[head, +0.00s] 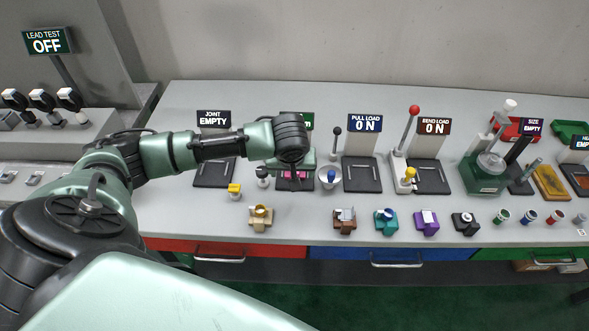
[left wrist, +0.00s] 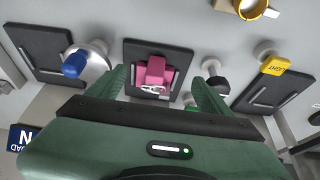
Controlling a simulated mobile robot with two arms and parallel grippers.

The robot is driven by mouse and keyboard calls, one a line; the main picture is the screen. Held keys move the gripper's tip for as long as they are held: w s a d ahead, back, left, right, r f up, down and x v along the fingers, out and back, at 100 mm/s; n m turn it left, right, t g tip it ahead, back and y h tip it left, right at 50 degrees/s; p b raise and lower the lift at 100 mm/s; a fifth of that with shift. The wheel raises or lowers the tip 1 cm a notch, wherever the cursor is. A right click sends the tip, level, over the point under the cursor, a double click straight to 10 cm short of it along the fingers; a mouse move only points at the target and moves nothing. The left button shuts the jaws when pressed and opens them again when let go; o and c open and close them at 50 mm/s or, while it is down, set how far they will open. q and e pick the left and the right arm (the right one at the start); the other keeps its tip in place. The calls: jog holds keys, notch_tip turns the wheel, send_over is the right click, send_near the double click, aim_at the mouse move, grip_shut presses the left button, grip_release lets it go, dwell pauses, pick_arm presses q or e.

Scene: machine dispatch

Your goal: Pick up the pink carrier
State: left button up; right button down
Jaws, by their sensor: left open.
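The pink carrier (left wrist: 155,72) sits on a black slotted plate (left wrist: 178,54) in the left wrist view. In the head view the pink carrier (head: 288,175) shows partly, below my left wrist. My left gripper (left wrist: 160,76) is open, its two green fingers apart on either side of the carrier in the picture. I see no contact with the carrier, and the exact height above it is hard to tell. In the head view the fingers are largely hidden by the wrist. My right gripper is not in view.
Beside the plate stand a blue-topped knob on a round base (left wrist: 75,64) and a yellow JOINT piece (left wrist: 275,66). Several coloured carriers, including a purple one (head: 426,222), line the bench's front. A lever with a red knob (head: 413,110) rises to the right.

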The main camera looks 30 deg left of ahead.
pick_arm(q)
jog(key=x, duration=0.3)
jog(key=shift+w+p, duration=0.3)
jog(key=shift+w, duration=0.1)
jog(key=shift+w+f, duration=0.25)
jog(key=shift+f, duration=0.25)
jog(key=shift+s, duration=0.1)
jog(key=shift+r, duration=0.1)
jog(key=c, duration=1.6)
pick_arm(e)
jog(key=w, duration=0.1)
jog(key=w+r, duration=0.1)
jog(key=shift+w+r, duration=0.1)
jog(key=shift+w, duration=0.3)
